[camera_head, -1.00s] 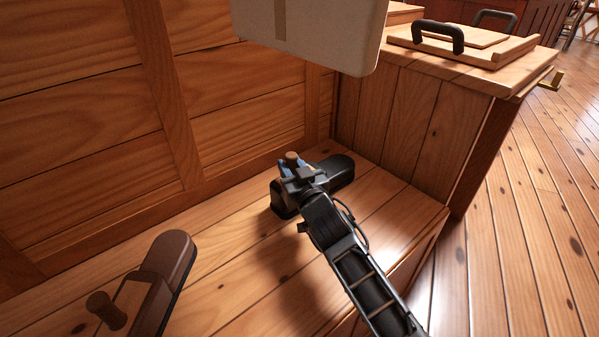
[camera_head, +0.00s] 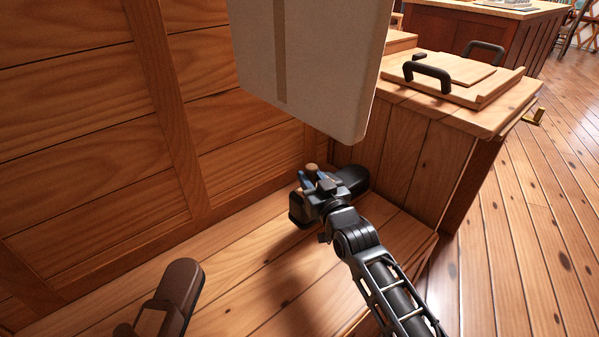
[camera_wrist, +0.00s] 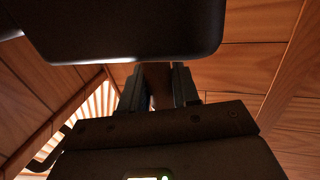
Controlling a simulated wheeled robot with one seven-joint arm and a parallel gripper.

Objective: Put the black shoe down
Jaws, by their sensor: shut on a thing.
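The black shoe (camera_head: 353,180) is at the far end of the wooden bench (camera_head: 250,287), close to the cabinet front. My gripper (camera_head: 311,183) is shut on the brown knob-like upright part of the shoe. The toe points up and right in the head view and overlaps the cabinet front. I cannot tell whether the sole touches the bench. In the wrist view my fingers (camera_wrist: 158,88) close around a brown piece, and a dark rounded shape, probably the shoe (camera_wrist: 120,30), fills the top.
A brown shoe (camera_head: 178,290) stands on the bench at lower left. A pale hanging panel (camera_head: 310,70) is above my gripper. The cabinet (camera_head: 425,160) bears a board with dark handles (camera_head: 427,74). A panelled wall (camera_head: 80,130) runs behind. Bench between the shoes is clear.

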